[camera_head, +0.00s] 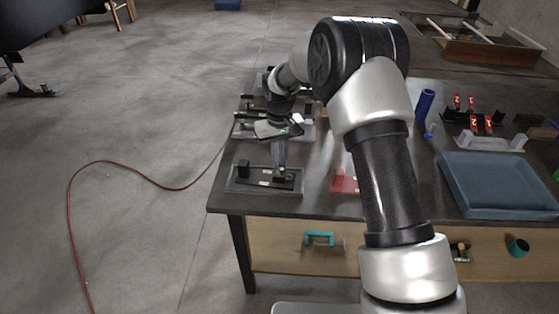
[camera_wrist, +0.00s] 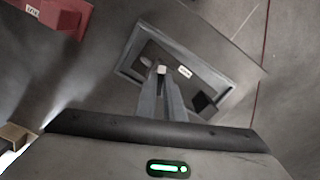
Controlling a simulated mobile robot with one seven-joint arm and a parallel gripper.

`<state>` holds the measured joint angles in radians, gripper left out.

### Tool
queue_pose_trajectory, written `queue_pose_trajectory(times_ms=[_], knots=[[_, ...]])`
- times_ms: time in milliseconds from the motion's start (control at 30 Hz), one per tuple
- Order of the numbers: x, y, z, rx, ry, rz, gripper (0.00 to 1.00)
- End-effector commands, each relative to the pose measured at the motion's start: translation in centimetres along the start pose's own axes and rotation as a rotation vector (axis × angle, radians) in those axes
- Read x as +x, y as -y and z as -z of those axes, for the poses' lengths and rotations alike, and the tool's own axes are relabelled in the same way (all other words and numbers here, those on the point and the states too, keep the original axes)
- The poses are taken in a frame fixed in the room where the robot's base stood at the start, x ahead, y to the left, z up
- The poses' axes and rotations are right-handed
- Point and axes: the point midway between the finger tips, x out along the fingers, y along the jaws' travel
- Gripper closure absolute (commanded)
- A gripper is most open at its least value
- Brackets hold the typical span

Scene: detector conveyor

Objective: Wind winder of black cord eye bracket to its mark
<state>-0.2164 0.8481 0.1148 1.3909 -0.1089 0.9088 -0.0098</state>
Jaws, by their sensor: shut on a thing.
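The black cord eye bracket (camera_head: 252,179) sits in a shallow grey tray near the table's front left corner. It has a dark upright block at its left end and small white labels. In the wrist view the bracket's dark block (camera_wrist: 204,103) is at lower right of the tray. My gripper (camera_head: 280,167) reaches down over the right part of the bracket. In the wrist view its fingers (camera_wrist: 161,78) are shut at the winder (camera_wrist: 161,69), a small piece with a pale top. The fingers hide most of the winder, and I cannot make out its mark.
More black fixtures (camera_head: 262,104) stand behind, partly covered by my arm. A red block (camera_head: 343,181) lies to the right and shows in the wrist view (camera_wrist: 50,14). A blue tray (camera_head: 500,184), a blue cylinder (camera_head: 424,104) and red number tags (camera_head: 488,123) are further right.

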Motion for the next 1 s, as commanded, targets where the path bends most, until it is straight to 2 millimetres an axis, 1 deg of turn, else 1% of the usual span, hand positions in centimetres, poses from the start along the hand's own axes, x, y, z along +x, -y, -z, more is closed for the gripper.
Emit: queue_pose_trajectory(times_ms=[1000], knots=[[-0.07, -0.03, 0.03, 0.03, -0.001, -0.001, 1.0]])
